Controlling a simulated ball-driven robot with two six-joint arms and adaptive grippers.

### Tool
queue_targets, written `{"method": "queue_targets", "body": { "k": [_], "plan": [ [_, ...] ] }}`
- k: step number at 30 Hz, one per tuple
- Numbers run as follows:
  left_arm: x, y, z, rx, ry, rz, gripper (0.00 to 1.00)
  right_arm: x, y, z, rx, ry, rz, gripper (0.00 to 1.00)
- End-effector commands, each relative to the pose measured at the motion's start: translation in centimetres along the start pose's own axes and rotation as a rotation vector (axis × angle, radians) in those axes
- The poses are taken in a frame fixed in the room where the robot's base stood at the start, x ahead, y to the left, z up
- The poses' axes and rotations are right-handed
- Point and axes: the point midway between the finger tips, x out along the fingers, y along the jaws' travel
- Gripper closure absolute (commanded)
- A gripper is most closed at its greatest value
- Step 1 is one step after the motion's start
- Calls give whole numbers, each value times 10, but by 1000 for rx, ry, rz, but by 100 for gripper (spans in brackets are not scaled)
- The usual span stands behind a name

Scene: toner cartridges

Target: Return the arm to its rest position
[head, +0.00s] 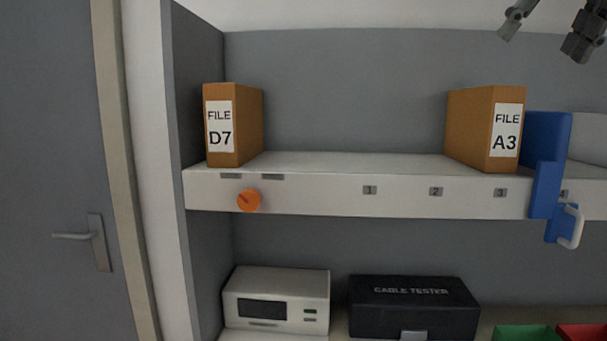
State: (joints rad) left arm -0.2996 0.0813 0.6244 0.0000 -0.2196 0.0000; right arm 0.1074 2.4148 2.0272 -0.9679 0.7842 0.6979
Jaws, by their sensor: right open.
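My right gripper (548,32) shows at the top right corner of the head view, above the shelf and partly cut off by the frame. Its two fingers are spread apart with nothing between them. It hangs higher than the orange file marked A3 (485,128) and is apart from it. My left gripper does not show. No toner cartridge can be clearly made out.
A white shelf (330,189) with numbered labels holds file D7 (235,125) and file A3. A blue object with a white handle (545,180) overhangs its front edge. Below are a white device (276,298) and a black cable tester case (413,306). The shelf's middle is clear.

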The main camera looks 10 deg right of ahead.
Motion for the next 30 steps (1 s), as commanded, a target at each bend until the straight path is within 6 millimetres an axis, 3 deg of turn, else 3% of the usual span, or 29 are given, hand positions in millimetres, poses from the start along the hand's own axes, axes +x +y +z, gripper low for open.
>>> {"method": "queue_targets", "body": {
  "k": [11,16,19,22,25,28,30],
  "plan": [
    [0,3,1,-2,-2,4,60,57,51,-20,157,-3,439,19],
    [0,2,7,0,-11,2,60,82,78,-27,370,-51,735,19],
    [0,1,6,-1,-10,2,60,97,83,-28,602,-118,924,19],
    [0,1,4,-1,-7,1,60,116,69,-29,894,-209,1050,19],
    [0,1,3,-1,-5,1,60,143,40,-40,1216,-304,1085,19],
    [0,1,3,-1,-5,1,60,178,4,-71,1553,-387,1026,19],
    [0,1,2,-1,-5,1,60,205,-20,-106,1787,-430,926,19]
  ]
}}
